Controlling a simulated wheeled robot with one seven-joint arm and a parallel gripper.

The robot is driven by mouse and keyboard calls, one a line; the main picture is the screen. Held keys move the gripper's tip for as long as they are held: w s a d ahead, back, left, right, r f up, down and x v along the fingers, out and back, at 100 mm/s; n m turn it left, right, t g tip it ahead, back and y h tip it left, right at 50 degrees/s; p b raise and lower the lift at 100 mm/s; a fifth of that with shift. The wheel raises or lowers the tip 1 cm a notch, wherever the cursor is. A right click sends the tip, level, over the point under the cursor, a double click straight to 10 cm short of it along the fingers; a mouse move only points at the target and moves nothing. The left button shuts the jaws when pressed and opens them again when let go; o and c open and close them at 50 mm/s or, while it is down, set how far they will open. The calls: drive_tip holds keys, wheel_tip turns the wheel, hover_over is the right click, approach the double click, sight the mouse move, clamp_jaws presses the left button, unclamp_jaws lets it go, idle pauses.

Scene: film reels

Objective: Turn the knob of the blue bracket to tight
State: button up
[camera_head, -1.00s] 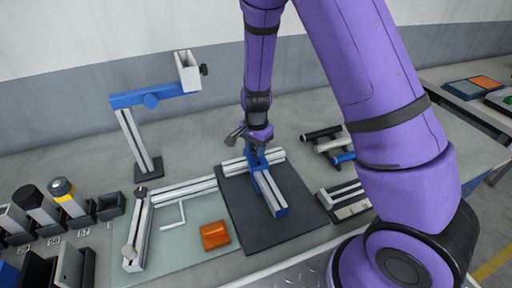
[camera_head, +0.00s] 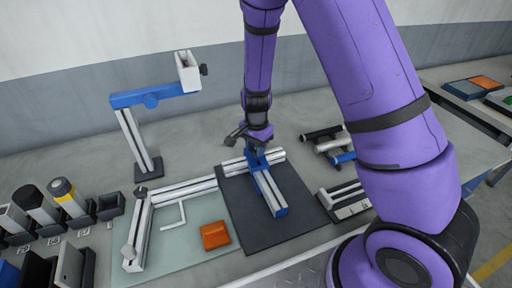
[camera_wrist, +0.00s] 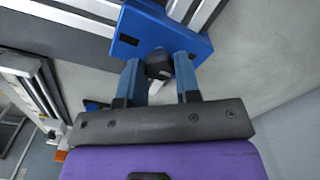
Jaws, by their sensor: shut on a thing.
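The blue bracket (camera_wrist: 130,32) joins the silver aluminium rails on the dark mat (camera_head: 285,232). Its black knob (camera_wrist: 159,64) sticks out between the two blue fingers of my gripper (camera_wrist: 159,76) in the wrist view. My gripper is shut on the knob, with one finger on each side. In the head view my gripper (camera_head: 256,147) is at the crossing of the rails, and its wrist hides the knob and much of the bracket. The knob's turn angle cannot be read.
A blue-armed stand (camera_head: 130,135) rises at the back left. An L-shaped rail frame (camera_head: 180,190) and an orange block (camera_head: 214,235) lie on a pale mat to the left. Short rollers (camera_head: 325,134) and a small rail fixture (camera_head: 345,202) lie to the right.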

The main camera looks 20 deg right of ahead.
drive_tip(key=o, duration=0.9)
drive_tip(key=shift+o, duration=0.2)
wheel_tip(320, 180, up, 11)
idle(0.3)
